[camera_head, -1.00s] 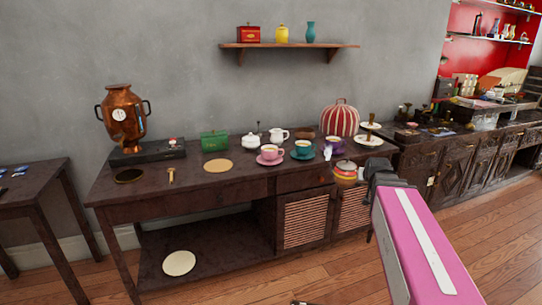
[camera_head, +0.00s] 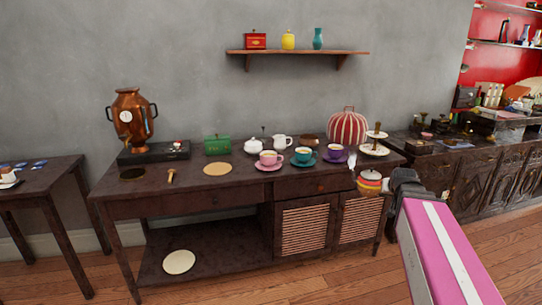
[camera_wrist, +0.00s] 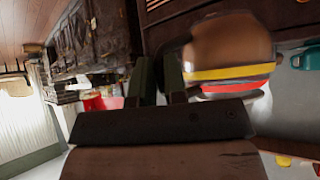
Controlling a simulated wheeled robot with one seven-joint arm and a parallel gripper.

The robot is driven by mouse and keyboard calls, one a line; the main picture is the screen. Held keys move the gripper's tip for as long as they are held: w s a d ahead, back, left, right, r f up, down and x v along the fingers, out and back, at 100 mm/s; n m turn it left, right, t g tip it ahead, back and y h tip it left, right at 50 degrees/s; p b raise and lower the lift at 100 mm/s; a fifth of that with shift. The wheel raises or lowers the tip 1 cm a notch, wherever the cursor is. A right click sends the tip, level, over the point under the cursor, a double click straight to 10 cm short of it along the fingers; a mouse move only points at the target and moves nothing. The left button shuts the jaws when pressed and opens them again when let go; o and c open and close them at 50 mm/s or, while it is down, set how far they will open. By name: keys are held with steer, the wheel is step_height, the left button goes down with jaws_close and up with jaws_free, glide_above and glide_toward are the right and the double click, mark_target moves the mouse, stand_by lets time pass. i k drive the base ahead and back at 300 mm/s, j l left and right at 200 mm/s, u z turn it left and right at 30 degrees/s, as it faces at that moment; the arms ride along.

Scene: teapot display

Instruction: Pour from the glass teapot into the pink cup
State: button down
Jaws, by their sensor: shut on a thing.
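My gripper (camera_head: 388,186) is shut on the glass teapot (camera_head: 370,184), a round pot with amber, yellow and red bands. The teapot is held at the right front of the dark table, apparently upright. The pink cup (camera_head: 268,158) stands on a pink saucer (camera_head: 268,168) at the middle of the table, well left of the teapot. It shows a pale tan surface inside.
A teal cup (camera_head: 303,154) and a purple cup (camera_head: 335,153) stand between the pink cup and the teapot. White pots, a striped cosy (camera_head: 347,127) and a tiered stand (camera_head: 375,147) are behind.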

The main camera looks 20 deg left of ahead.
mark_target(269, 158)
steer(key=l+u, duration=0.1)
steer(key=u, duration=0.6)
